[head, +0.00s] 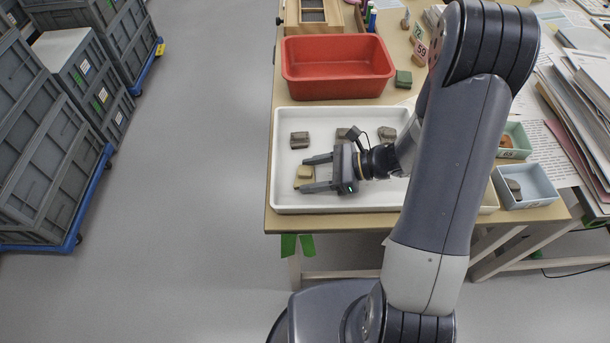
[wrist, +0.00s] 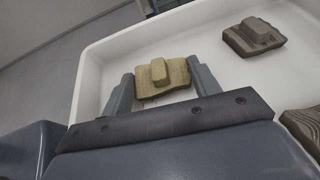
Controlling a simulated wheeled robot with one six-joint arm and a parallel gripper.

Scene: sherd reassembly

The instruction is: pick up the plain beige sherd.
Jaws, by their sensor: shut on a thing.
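The plain beige sherd (head: 304,173) lies in the front left part of the white tray (head: 345,209) in the head view. In the wrist view the sherd (wrist: 163,78) sits between my two fingers, with a raised block on its top. My gripper (head: 308,174) is shut on it, one finger on each side. It also shows in the wrist view (wrist: 162,84). The sherd is at or very near the tray floor; I cannot tell whether it is clear of it. Part of it is hidden by my gripper.
A grey-brown sherd (head: 299,140) lies behind in the tray and shows in the wrist view (wrist: 253,37). Other sherds (head: 386,133) lie further right. A red basin (head: 337,68) stands behind the tray. Small bins (head: 525,186) with sherds stand to the right.

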